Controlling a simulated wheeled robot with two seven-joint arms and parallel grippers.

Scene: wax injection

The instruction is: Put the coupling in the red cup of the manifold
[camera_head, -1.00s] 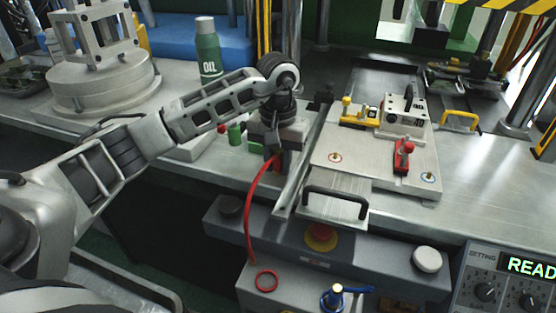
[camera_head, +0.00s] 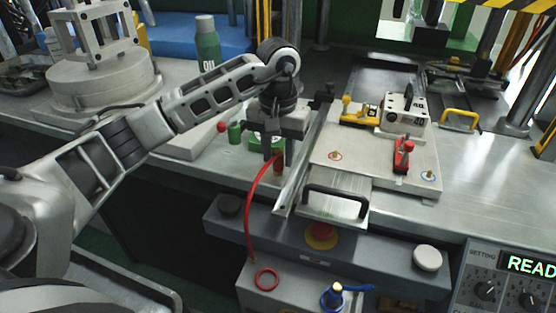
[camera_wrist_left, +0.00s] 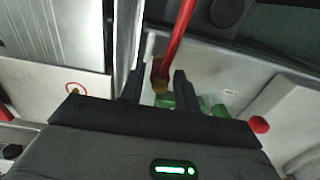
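A red hose (camera_head: 252,205) curves up from the grey front box, and its upper end lies at my left gripper. In the left wrist view the hose (camera_wrist_left: 178,38) ends in a brass-coloured coupling (camera_wrist_left: 160,86) between the fingers. My left gripper (camera_head: 278,157) points down at the bench's front edge. It is open, its fingers (camera_wrist_left: 158,88) apart with gaps either side of the hose end. Behind it are a green block (camera_head: 257,142), a green cylinder (camera_head: 235,132) and a small red knob (camera_head: 222,127). A dark red piece (camera_head: 279,168) shows below the fingers; whether the coupling sits in it is unclear. My right gripper is out of view.
A metal plate (camera_head: 324,155) with yellow and red clamps (camera_head: 402,155) and a black handle (camera_head: 336,194) lies right of the gripper. A red stop button (camera_head: 321,235) is in front. A green oil bottle (camera_head: 207,48) stands behind the arm.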

